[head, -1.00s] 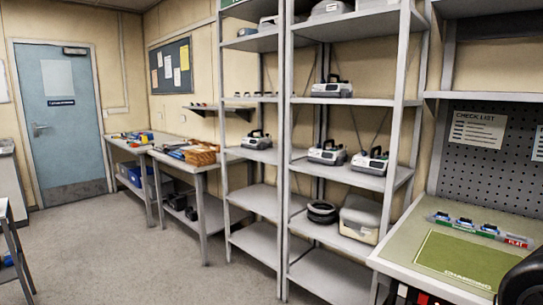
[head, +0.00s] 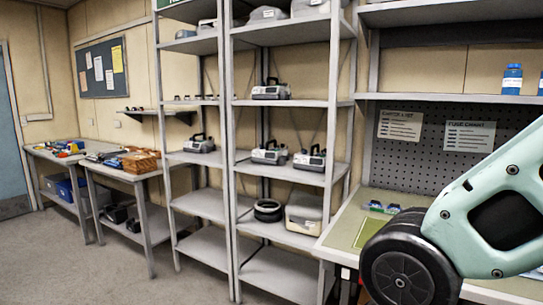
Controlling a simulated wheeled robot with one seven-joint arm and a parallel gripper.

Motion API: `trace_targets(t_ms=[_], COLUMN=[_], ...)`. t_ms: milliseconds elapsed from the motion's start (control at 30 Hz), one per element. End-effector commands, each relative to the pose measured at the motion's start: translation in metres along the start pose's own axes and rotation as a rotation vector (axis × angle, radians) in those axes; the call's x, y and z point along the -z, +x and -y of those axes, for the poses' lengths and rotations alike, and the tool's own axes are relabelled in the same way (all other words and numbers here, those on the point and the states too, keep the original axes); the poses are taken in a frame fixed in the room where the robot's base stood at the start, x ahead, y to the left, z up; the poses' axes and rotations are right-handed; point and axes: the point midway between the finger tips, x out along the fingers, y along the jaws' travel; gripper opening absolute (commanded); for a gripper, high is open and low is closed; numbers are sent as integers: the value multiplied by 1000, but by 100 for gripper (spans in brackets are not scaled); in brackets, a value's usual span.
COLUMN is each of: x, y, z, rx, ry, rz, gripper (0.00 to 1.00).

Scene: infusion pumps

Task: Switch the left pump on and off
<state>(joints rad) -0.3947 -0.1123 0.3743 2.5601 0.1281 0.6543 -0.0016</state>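Several grey-and-white pump-like devices with black handles stand on the metal shelves. Two sit side by side on one shelf: a left one (head: 269,154) and a right one (head: 309,159). Another device (head: 271,92) stands alone on the shelf above them. One more device (head: 199,145) is on the neighbouring rack to the left. I cannot tell which one is the task's left pump, and their switches are too small to make out. My gripper is not in view; only a pale green link of my arm shows at the right.
A workbench (head: 356,207) with a green mat stands at right, partly hidden by my arm. Blue bottles (head: 512,79) stand on a shelf above it. The lower rack shelf holds black rings (head: 268,210) and a bin (head: 304,213). Floor (head: 120,270) is free at front left.

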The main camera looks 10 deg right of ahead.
Motion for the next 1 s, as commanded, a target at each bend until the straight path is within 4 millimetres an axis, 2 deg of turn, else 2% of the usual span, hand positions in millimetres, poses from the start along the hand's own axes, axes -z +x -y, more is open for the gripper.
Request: trace_targets(t_ms=[133,167,200,300,1000], x=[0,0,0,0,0], y=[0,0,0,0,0], z=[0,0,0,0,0], rx=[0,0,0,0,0], ry=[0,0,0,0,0], rz=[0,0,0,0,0], gripper=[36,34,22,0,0])
